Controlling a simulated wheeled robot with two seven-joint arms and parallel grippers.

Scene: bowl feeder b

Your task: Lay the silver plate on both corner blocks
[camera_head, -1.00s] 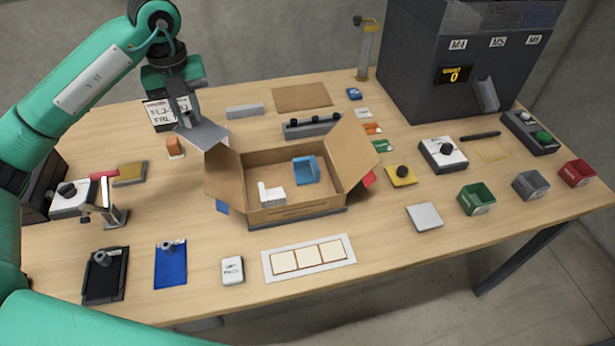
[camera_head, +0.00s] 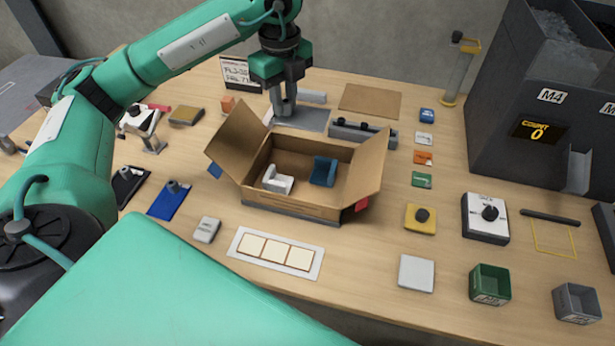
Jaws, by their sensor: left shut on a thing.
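The silver plate (camera_head: 312,121) is a thin grey sheet behind the cardboard box (camera_head: 292,208). My left gripper (camera_head: 284,111) points down and is shut on the plate near its left part. The plate looks roughly level; I cannot tell its exact height above the table. Inside the open box are two corner blocks: a white one (camera_head: 278,180) on the left and a blue one (camera_head: 323,172) on the right. They stand apart, with bare box floor between them. The plate is beyond the box's back wall, not over the blocks. My right gripper is not in view.
The box's raised side flaps (camera_head: 238,142) stand left and right of its opening. A grey fixture with black knobs (camera_head: 362,133) stands just right of the plate. A brown mat (camera_head: 371,101) lies behind. A white three-square card (camera_head: 276,253) lies in front of the box.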

